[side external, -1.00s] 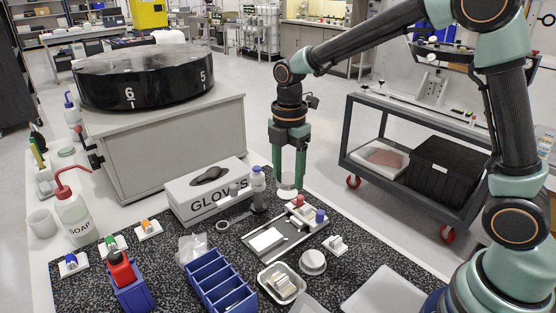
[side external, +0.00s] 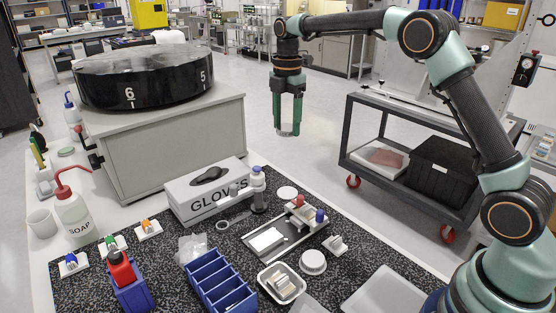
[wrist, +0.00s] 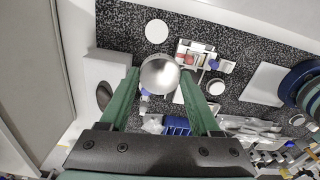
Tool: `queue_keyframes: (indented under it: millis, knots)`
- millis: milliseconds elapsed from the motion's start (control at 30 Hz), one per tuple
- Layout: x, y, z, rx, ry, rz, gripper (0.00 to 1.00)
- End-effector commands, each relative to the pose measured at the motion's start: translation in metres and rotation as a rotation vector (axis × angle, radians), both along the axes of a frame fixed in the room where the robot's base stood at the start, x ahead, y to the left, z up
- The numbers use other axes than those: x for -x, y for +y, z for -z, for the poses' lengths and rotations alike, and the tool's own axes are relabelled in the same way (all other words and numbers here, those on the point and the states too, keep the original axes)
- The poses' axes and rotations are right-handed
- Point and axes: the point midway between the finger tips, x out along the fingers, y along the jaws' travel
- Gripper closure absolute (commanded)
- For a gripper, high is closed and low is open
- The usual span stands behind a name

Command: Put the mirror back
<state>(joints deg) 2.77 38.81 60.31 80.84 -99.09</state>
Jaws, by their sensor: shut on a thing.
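My gripper (side external: 288,130) is shut on a round mirror and is high above the far edge of the bench. The mirror (wrist: 160,76) is a shiny silver disc between the fingertips in the wrist view; its lower part shows below the fingers in the side view (side external: 288,133). A fixture with a red knob and a blue knob (side external: 302,212) stands at the far right end of a grey tray (side external: 280,251) on the speckled mat; it also shows in the wrist view (wrist: 190,58). The mirror is well apart from it.
A flat white disc (side external: 287,192) lies behind the fixture. A glove box (side external: 207,192) and a blue-capped post (side external: 258,188) stand to the left. A round white lidded container (side external: 313,262), a white dish (side external: 281,283) and a blue bin (side external: 220,283) stand nearer.

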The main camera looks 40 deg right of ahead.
Motion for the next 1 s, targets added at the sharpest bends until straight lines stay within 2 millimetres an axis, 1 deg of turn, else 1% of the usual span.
queue_keyframes:
  millis: [33, 100, 200, 267, 333, 367, 700, 800, 900, 1000]
  knots:
    - [-0.005, -0.007, 0.002, 0.000, 0.001, 0.001, 1.00]
    - [-0.009, -0.013, 0.002, 0.000, 0.001, 0.002, 1.00]
    - [-0.012, -0.018, 0.004, 0.000, 0.000, 0.000, 1.00]
    - [-0.013, -0.019, 0.008, 0.000, 0.001, -0.001, 1.00]
    - [-0.013, -0.020, 0.019, -0.001, 0.004, -0.002, 1.00]
    - [-0.012, -0.020, 0.024, -0.001, 0.004, -0.002, 1.00]
    - [-0.012, -0.019, 0.108, 0.000, 0.006, -0.001, 1.00]
    - [-0.012, -0.019, 0.130, -0.001, 0.004, -0.001, 1.00]
    - [-0.012, -0.019, 0.147, -0.001, 0.003, -0.001, 1.00]
    - [-0.013, -0.019, 0.157, 0.000, 0.001, -0.001, 1.00]
